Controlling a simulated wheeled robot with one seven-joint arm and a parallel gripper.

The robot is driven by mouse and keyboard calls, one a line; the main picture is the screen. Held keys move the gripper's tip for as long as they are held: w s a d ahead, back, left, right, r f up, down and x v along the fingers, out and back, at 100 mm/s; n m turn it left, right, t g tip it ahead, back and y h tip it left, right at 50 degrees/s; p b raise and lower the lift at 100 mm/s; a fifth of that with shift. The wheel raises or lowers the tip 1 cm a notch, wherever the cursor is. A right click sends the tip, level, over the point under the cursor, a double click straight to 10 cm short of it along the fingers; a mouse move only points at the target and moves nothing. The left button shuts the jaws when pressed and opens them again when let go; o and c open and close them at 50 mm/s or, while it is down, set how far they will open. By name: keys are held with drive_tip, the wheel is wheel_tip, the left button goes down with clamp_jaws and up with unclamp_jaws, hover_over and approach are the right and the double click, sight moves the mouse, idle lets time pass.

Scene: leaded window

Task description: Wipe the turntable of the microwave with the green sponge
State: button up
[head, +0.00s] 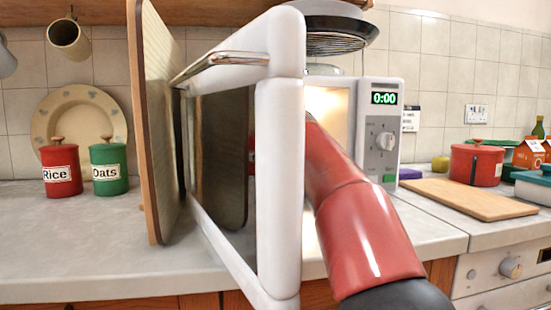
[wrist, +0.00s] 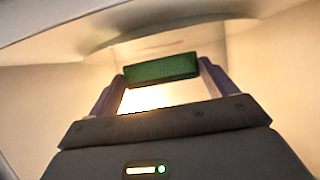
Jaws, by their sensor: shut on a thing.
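The white microwave (head: 365,148) stands on the counter with its door (head: 279,170) swung wide open toward me. Its lit inside shows beside the door. My red arm reaches into it, and my gripper is hidden in the head view. In the wrist view my gripper (wrist: 162,70) is shut on the green sponge (wrist: 160,68), held crosswise between the two fingertips inside the bright cavity. A pale curved surface (wrist: 150,28) spans the top of the wrist view, beyond the sponge; I cannot tell whether it is the turntable or whether the sponge touches it.
A wooden board (head: 150,120) stands upright just left of the open door. Red Rice (head: 61,170) and green Oats (head: 109,170) canisters stand farther left, before a plate (head: 78,118). At right are a chopping board (head: 468,198) and a red pot (head: 476,164). The front left counter is clear.

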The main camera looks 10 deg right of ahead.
drive_tip(key=shift+f+b, duration=0.85)
drive_tip(key=shift+f, duration=0.2)
drive_tip(key=shift+w+r, duration=0.1)
